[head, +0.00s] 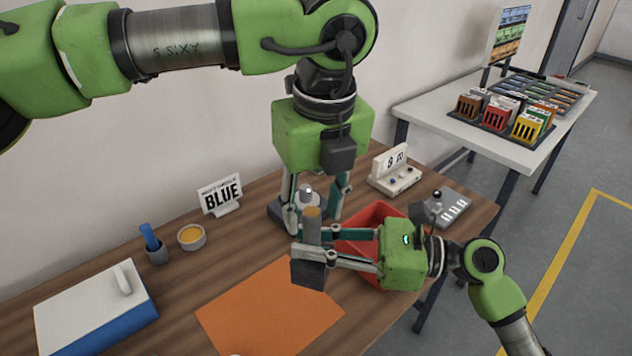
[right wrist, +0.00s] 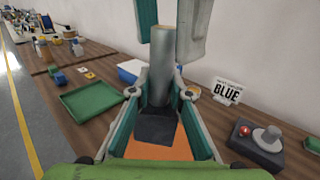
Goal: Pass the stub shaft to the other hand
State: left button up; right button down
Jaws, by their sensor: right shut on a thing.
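The stub shaft (head: 312,228) is a grey cylinder with a tan top, held upright above the table; it also shows in the right wrist view (right wrist: 161,65). My right gripper (head: 318,250) comes from the right and is shut on its lower part. A dark block (right wrist: 157,126) shows at the lower end, partly between my right fingers. My left gripper (head: 315,212) points down from above, its fingers apart on either side of the shaft's upper end. In the right wrist view its fingers flank the shaft top; I cannot tell whether they touch it.
An orange mat (head: 270,312) lies below. A red bin (head: 375,215) stands behind my right gripper. A grey-knobbed device (right wrist: 262,140) with a red button, a BLUE sign (head: 221,195), a small cup (head: 191,237) and a white-and-blue box (head: 95,305) are also on the table.

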pick_arm(q)
jog(key=shift+w+f, duration=0.1)
jog(key=shift+f, duration=0.7)
pick_arm(e)
jog(key=shift+r, duration=0.1)
pick_arm(q)
grip_shut()
pick_arm(e)
jog(key=c, duration=1.8)
grip_release()
